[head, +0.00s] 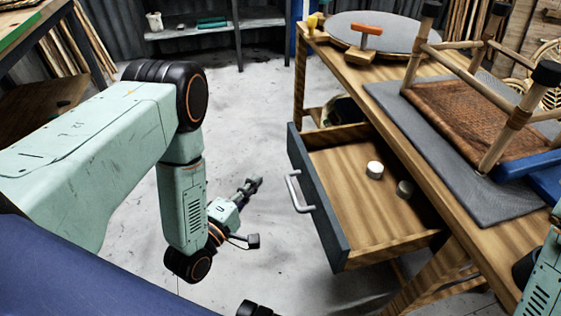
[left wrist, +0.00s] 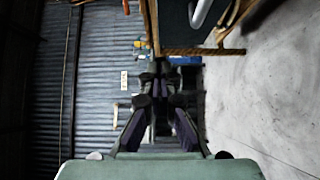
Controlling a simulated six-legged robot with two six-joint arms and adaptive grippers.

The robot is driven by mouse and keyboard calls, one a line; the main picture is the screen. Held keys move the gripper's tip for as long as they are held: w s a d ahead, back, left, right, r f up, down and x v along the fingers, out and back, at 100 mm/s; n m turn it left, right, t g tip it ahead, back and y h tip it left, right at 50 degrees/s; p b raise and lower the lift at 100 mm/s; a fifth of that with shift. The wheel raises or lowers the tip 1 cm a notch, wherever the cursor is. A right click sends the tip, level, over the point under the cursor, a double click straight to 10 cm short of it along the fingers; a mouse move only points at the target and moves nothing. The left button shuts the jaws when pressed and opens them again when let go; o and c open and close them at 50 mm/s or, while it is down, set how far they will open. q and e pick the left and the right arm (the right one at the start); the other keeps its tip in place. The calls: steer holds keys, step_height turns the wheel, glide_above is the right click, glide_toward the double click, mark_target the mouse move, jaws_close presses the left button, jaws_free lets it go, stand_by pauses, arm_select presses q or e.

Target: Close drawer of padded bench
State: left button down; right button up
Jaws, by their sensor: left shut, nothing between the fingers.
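The padded bench (head: 372,80) is wooden with a grey pad (head: 440,150) on top. Its drawer (head: 370,205) is pulled out, with a dark front panel (head: 322,215) and a silver bar handle (head: 296,192). Two small round pieces, one white (head: 375,170) and one grey (head: 405,188), lie inside. My left gripper (head: 254,184) is shut and empty, to the left of the handle and apart from it. In the left wrist view the gripper (left wrist: 158,82) shows with the handle (left wrist: 201,12) at the top edge.
An upturned stool frame with a woven seat (head: 470,110) lies on the pad. An orange-handled tool (head: 366,36) and a grey disc (head: 400,30) are at the bench's far end. Open concrete floor (head: 265,110) lies left of the drawer. A metal shelf (head: 215,30) stands behind.

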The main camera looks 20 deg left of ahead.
arm_select(q)
steer(key=b, duration=0.2)
glide_toward(297, 148)
steer(key=w+a, duration=0.2)
steer(key=w, duration=0.2)
steer(key=shift+w+d+b, duration=0.25)
steer(key=shift+w+d, duration=0.05)
steer(key=shift+d, duration=0.2)
steer(key=shift+w+d+b, duration=0.25)
steer(key=shift+d, duration=0.3)
steer(key=shift+w+d+r, duration=0.1)
steer(key=shift+w+d, duration=0.15)
steer(key=shift+d, duration=0.2)
steer(key=shift+w, duration=0.1)
steer(key=shift+d, duration=0.1)
